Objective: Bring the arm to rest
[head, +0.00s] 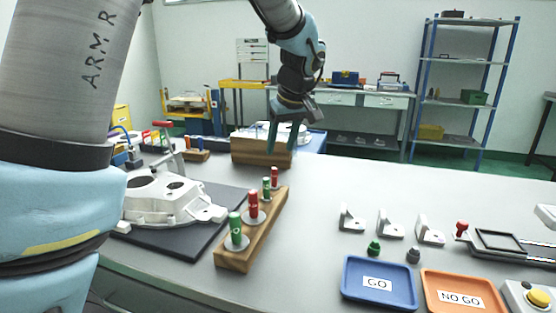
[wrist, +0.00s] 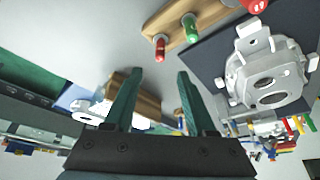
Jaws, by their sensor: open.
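My arm reaches over the table from the upper left in the head view. My gripper (head: 286,137) points down above the table, in front of a wooden block (head: 250,158). Its two green fingers show spread apart in the wrist view (wrist: 155,95), with nothing between them. In the head view the fingers are above and beyond the far end of the wooden plug rack (head: 236,262). The rack also shows in the wrist view (wrist: 172,27), beyond the fingertips. I see no contact between the gripper and anything.
The rack holds red and green plugs. A white casting (head: 165,203) lies on a dark mat (head: 180,243) at left. Blue GO (head: 378,295) and orange NO GO (head: 432,283) trays are front right, near several brackets (head: 390,225). The table's middle (head: 340,180) is clear.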

